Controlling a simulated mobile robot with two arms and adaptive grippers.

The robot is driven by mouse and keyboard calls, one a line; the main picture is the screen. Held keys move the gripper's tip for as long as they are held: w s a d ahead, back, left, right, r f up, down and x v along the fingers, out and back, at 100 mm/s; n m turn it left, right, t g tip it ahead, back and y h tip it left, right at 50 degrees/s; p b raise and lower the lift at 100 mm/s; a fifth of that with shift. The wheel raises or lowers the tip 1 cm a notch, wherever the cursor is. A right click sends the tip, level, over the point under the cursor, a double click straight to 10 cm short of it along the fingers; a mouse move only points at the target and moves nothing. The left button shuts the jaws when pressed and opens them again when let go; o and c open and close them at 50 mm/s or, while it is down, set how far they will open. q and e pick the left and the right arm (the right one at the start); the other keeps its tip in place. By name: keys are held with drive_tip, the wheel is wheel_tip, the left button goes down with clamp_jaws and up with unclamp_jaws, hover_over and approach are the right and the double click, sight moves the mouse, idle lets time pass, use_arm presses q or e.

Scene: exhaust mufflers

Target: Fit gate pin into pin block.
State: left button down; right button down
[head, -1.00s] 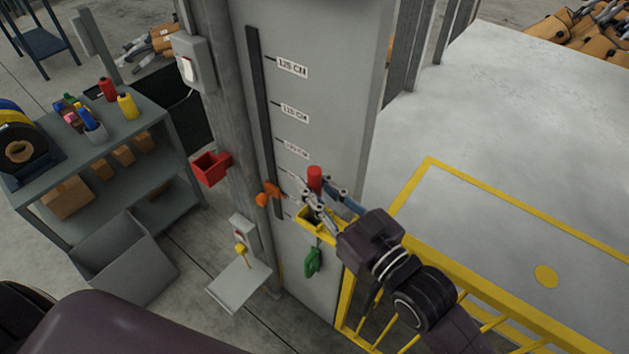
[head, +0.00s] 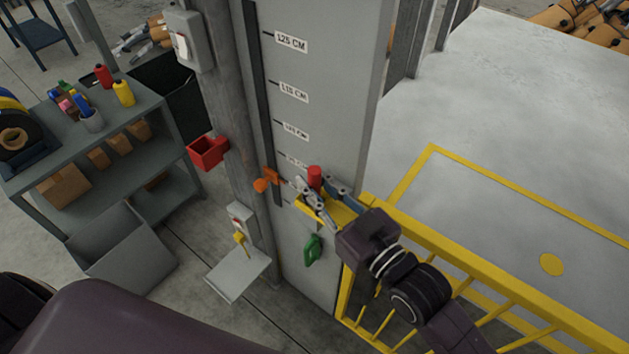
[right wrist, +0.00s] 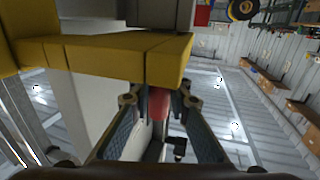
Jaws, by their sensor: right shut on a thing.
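The gate pin's red head (head: 314,177) stands upright between the fingers of my right gripper (head: 316,199), which is shut on it. In the right wrist view the red part (right wrist: 158,104) shows between the two fingertips (right wrist: 160,102). The yellow pin block (head: 341,211) is on the gate side by the grey post, just below and beside the fingers. It also spans the top of the right wrist view (right wrist: 110,58). The fingers hide the pin's lower end and the block's opening, so I cannot tell whether the pin is in it. My left gripper is not in view.
A green clip (head: 313,250) hangs below the block. A red bin (head: 208,151) and a small grey shelf (head: 238,275) are on the pole. Yellow railing (head: 480,270) runs right.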

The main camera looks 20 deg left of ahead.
drive_tip(key=c, duration=1.7)
unclamp_jaws()
drive_tip(key=shift+c, duration=0.2)
drive_tip(key=v, duration=0.7)
drive_tip(key=shift+s+d, duration=0.2)
drive_tip(key=shift+d, duration=0.05)
